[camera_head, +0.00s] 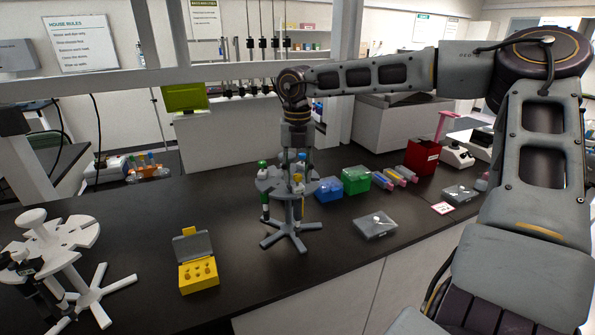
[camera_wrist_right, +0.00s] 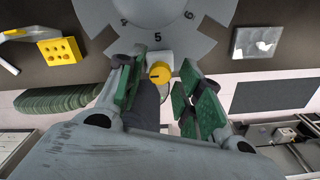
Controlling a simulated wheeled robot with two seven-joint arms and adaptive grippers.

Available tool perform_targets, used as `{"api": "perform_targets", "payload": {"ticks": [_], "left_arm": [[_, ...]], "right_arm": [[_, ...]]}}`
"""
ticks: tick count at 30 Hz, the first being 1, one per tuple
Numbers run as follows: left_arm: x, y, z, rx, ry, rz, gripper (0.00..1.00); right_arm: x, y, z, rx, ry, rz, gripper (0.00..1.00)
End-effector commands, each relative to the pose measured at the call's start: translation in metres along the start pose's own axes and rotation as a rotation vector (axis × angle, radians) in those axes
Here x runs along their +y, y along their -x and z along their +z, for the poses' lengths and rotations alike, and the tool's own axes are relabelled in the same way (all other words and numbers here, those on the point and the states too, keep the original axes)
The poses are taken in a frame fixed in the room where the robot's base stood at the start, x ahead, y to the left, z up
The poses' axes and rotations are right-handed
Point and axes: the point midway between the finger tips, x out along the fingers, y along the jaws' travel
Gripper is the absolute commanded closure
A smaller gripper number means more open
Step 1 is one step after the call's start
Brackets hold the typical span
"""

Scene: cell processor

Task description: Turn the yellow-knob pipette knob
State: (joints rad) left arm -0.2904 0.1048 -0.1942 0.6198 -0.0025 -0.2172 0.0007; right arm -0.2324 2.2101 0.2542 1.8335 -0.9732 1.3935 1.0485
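The grey pipette carousel (camera_head: 286,238) stands on the black bench and holds pipettes with green, yellow and blue knobs. The yellow knob (camera_head: 298,178) is partly hidden beneath my right gripper (camera_head: 297,155), which points down over the carousel. In the right wrist view the yellow knob (camera_wrist_right: 160,72) sits by the carousel's numbered disc (camera_wrist_right: 145,14). My right gripper's green-padded fingers (camera_wrist_right: 157,84) are spread, one on each side of the knob, with visible gaps. Nothing is held. My left gripper is not in view.
A yellow tube block (camera_head: 198,276) with an open lid lies left of the carousel. A white carousel (camera_head: 80,240) stands farther left. Blue (camera_head: 329,190) and green (camera_head: 356,180) boxes and a clear-lidded case (camera_head: 375,228) are to the right.

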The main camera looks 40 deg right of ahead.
Motion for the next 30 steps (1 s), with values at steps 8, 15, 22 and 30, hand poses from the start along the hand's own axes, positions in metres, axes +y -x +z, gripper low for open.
{"api": "perform_targets", "payload": {"ticks": [8, 15, 22, 30], "left_arm": [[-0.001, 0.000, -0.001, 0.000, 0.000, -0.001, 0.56], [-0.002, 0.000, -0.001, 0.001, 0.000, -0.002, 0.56], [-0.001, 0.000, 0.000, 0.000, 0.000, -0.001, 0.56], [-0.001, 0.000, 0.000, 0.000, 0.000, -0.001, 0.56]], "right_arm": [[0.000, 0.000, 0.000, 0.000, 0.000, 0.000, 0.56], [0.000, 0.006, 0.001, -0.001, -0.001, 0.001, 0.56], [0.000, 0.028, 0.001, -0.004, 0.000, 0.000, 0.56], [0.000, 0.068, 0.001, -0.003, -0.001, 0.000, 0.56]]}}
